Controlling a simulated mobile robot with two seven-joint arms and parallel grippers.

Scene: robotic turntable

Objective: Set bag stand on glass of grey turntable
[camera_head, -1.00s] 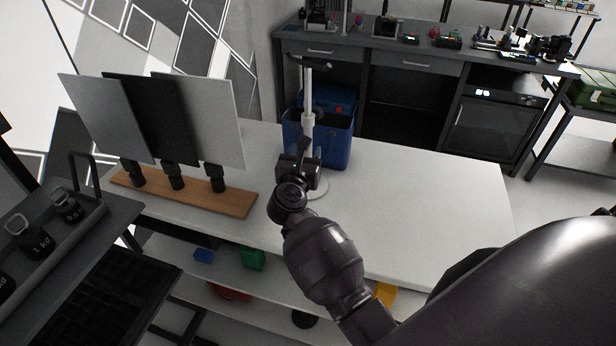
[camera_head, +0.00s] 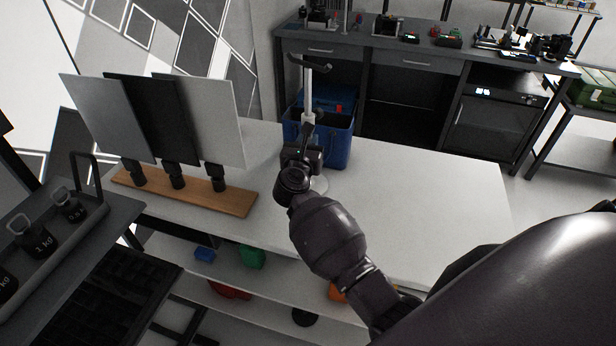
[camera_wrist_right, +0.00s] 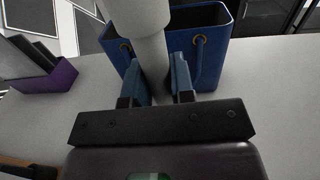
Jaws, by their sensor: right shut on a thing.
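The bag stand is a white pole (camera_head: 308,95) with a black hook on top and a round white base (camera_head: 319,184), partly hidden behind my arm. It stands about upright over the white table. I cannot tell whether its base touches the tabletop. My right gripper (camera_head: 307,138) is at the pole, below its upper part. In the right wrist view its blue fingers (camera_wrist_right: 157,80) close on the white pole (camera_wrist_right: 150,50) from both sides. My left gripper is not in view. I see no grey turntable or glass in these views.
A blue bag (camera_head: 338,145) stands right behind the pole. Three upright panels on a wooden board (camera_head: 185,192) stand to the left. The white tabletop (camera_head: 430,200) is clear on the right. A tray with weights (camera_head: 45,240) is at the lower left.

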